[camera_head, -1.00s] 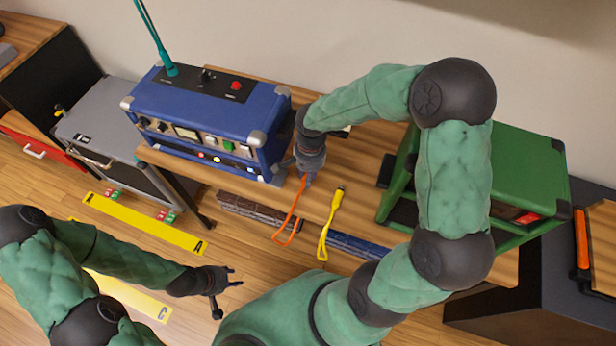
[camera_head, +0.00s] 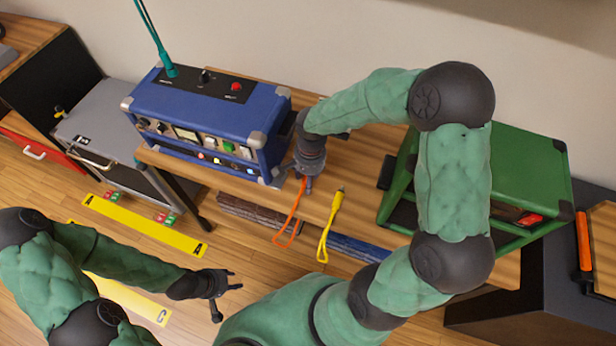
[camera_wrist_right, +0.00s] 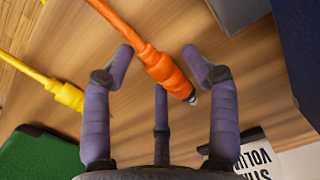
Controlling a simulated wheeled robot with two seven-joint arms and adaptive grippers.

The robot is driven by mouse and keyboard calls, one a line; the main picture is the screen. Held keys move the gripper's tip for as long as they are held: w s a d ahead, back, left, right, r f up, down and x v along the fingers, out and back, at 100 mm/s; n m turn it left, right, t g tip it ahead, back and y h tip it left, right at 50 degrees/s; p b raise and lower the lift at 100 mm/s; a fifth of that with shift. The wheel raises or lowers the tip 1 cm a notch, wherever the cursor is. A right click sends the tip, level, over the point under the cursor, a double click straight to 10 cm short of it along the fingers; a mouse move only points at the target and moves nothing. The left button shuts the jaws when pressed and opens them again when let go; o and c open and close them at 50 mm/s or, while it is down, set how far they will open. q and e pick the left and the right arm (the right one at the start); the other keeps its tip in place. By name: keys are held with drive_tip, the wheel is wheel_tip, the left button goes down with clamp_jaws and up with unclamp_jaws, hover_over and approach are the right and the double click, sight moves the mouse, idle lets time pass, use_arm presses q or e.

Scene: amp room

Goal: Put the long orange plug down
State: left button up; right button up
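The orange plug (camera_wrist_right: 165,68) lies over the wooden tabletop between the spread fingers of my right gripper (camera_wrist_right: 160,58) in the right wrist view. Gaps show between the plug and the two side fingertips, so the gripper is open around it. In the camera_head view, the right gripper (camera_head: 299,178) is low at the bench, beside the blue amp, and mostly hides the plug. The orange cable (camera_head: 290,222) runs from there over the front edge. My left gripper (camera_head: 228,293) is open and empty, above the floor at lower left.
The blue amp (camera_head: 205,115) is on the left and a green amp frame (camera_head: 500,170) on the right. Bare wooden bench (camera_head: 350,165) shows between them.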

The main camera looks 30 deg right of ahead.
drive_tip(key=shift+s+f, duration=0.1)
drive_tip(key=shift+s, duration=0.1)
drive_tip(key=shift+r+p, duration=0.25)
drive_tip(key=shift+p, duration=0.05)
wheel_tip(320, 180, up, 12)
drive_tip(key=p, duration=0.4)
drive_tip(key=shift+w+d+r+p, duration=0.25)
drive_tip(key=shift+w+d+p, duration=0.05)
drive_tip(key=shift+d+p, duration=0.1)
